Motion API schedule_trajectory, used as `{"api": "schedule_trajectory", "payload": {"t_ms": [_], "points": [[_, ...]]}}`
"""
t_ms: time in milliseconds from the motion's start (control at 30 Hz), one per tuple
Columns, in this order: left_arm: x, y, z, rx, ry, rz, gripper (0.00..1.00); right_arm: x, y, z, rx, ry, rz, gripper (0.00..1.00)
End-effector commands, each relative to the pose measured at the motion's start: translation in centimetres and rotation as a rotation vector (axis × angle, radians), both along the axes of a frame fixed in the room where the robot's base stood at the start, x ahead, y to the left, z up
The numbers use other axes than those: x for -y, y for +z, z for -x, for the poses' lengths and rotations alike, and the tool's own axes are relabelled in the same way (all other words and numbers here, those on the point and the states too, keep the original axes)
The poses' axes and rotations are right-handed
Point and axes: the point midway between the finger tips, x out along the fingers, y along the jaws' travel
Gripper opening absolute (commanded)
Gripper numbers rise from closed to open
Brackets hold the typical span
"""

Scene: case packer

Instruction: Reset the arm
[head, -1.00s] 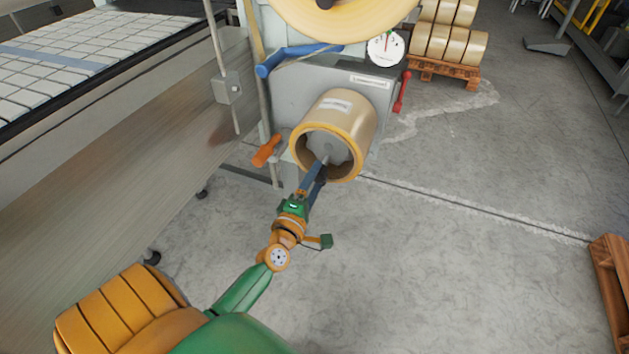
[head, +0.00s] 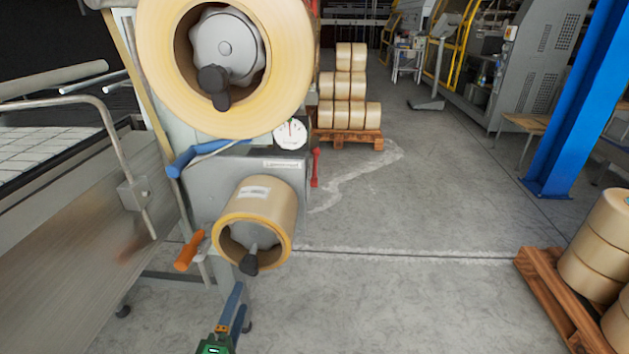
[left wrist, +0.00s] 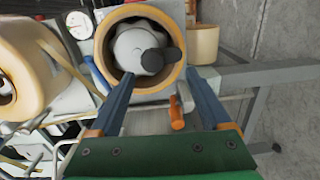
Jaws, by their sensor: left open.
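My left gripper (head: 240,297) is at the bottom of the head view, below the lower tape roll (head: 278,208) and apart from it. Its blue fingers are open and empty, and the left wrist view shows them spread (left wrist: 162,76). The lower roll sits on a grey hub with a black knob (head: 249,264). In the left wrist view the roll's rim (left wrist: 103,48) and black knob (left wrist: 160,61) lie beyond the fingertips. My right gripper is not in view.
A larger tape roll (head: 150,75) hangs above on the machine. An orange handle (head: 189,250), a blue handle (head: 195,162) and a red lever (head: 315,167) stick out nearby. A pallet (head: 528,270) with rolls stands at right; the middle floor is clear.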

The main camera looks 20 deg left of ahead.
Motion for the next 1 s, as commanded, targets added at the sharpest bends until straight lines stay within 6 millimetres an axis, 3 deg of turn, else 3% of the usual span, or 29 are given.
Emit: {"api": "schedule_trajectory", "payload": {"t_ms": [67, 167, 200, 267, 300, 400, 500, 600, 700, 1000], "points": [[1.3, -4.0, 0.4, -0.141, -0.058, -0.122, 0.81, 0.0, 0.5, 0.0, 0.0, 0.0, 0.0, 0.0], [4.3, -12.9, 3.0, -0.439, -0.242, -0.397, 0.81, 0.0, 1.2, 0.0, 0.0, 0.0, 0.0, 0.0], [5.5, -16.5, 4.9, -0.562, -0.346, -0.515, 0.81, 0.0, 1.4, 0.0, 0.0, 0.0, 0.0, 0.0], [7.1, -21.5, 8.7, -0.733, -0.522, -0.686, 0.81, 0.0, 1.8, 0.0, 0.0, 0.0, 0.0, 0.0], [8.0, -24.4, 11.7, -0.835, -0.65, -0.792, 0.81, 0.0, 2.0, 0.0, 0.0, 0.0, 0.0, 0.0], [8.9, -29.4, 19.3, -1.034, -0.971, -1.018, 0.81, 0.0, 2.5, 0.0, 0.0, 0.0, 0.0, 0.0], [8.8, -31.7, 25.5, -1.148, -1.241, -1.173, 0.81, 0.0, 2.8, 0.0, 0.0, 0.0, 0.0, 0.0], [8.4, -32.5, 29.0, -1.196, -1.401, -1.257, 0.81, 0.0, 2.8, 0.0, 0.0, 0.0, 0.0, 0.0], [8.2, -32.7, 30.0, -1.21, -1.452, -1.282, 0.81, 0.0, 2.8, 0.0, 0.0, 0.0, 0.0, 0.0], [8.2, -32.7, 30.0, -1.21, -1.452, -1.282, 0.81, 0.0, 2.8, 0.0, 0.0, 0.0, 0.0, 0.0]]}}
